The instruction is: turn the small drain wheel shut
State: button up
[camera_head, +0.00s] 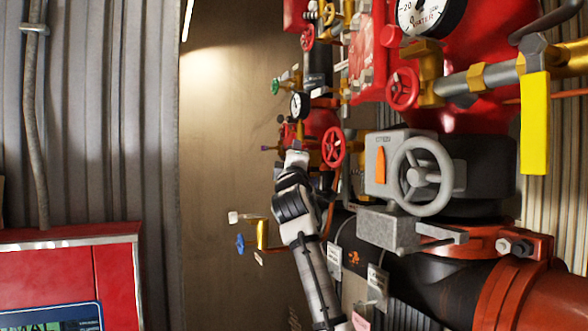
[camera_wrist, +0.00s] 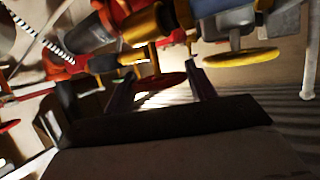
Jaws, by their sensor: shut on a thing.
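A small red handwheel (camera_wrist: 160,82) lies between the two fingers of my gripper (camera_wrist: 160,88) in the wrist view, and the fingers are shut on its rim. In the head view my gripper (camera_head: 297,157) is at the end of my raised arm, among the red fittings left of a red handwheel (camera_head: 333,148). Its fingertips are too small and covered there to make out. I cannot tell from the head view which wheel is held, and no label marks the drain wheel.
A large grey handwheel (camera_head: 422,175) stands out to the right. A blue handwheel (camera_head: 240,243) on a brass pipe is lower left of my arm. In the wrist view a yellow wheel (camera_wrist: 240,60) is close to the right finger. Open space lies before the brown wall (camera_head: 220,160).

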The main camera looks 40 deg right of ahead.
jog(key=shift+m+t+h+b, duration=0.5)
jog(key=shift+m+h+b, duration=0.2)
jog(key=shift+m+h, duration=0.3)
jog(key=o, duration=1)
jog(key=b+v, duration=0.6)
jog(key=v, duration=0.8)
jog(key=shift+b, duration=0.3)
jog(key=shift+w, duration=0.15)
jog(key=shift+c, duration=0.4)
